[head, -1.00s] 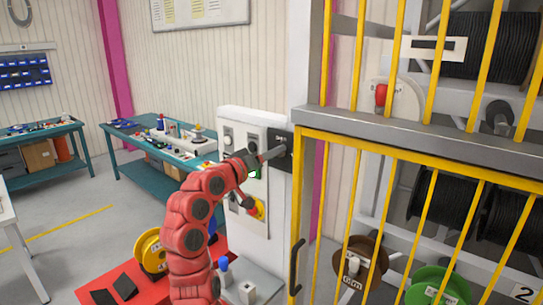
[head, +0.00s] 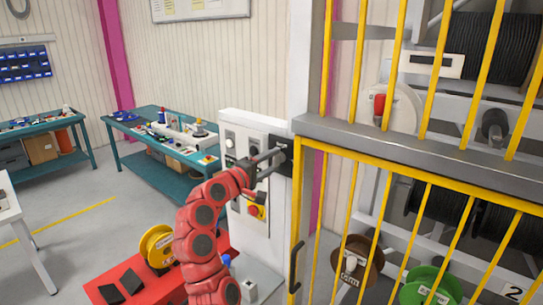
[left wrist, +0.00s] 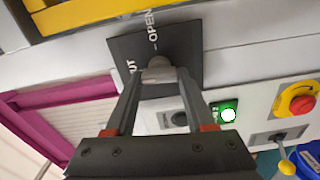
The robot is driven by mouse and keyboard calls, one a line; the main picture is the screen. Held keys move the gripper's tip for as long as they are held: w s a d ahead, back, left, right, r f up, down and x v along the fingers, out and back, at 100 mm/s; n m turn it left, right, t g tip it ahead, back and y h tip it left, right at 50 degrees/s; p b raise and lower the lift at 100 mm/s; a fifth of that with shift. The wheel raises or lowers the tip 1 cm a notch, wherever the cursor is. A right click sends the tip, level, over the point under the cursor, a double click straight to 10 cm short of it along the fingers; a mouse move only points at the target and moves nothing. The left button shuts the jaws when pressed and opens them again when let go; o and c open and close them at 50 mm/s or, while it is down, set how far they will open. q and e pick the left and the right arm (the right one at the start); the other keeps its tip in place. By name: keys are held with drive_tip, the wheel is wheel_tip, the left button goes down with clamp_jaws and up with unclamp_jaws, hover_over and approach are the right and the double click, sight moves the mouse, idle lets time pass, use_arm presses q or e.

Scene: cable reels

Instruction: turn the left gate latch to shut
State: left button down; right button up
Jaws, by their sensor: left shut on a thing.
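The left gate latch is on a dark square plate (head: 285,150) on the post beside the yellow gate. In the left wrist view this plate (left wrist: 135,48) reads "OPEN" along its upper edge and "UT", part of a word, at lower left. The grey latch handle (left wrist: 158,66) stands out from the plate. My left gripper (head: 278,158) reaches the latch from the left, and in the left wrist view its fingertips (left wrist: 158,78) are closed on the handle. The fingers hide part of the handle, so its exact angle is hard to tell. My right gripper is out of view.
A white control panel (head: 238,128) stands just left of the latch, with a red emergency knob (left wrist: 301,104) and a lit green button (left wrist: 229,114). The yellow barred gate (head: 383,158) and cable reels are to the right. Teal benches (head: 165,165) stand farther back.

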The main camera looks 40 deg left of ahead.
use_arm(q)
drive_tip(key=shift+n+p, duration=0.3)
drive_tip(key=shift+n, duration=0.2)
drive_tip(key=shift+f, duration=0.1)
drive_tip(key=shift+c, duration=1.3)
unclamp_jaws()
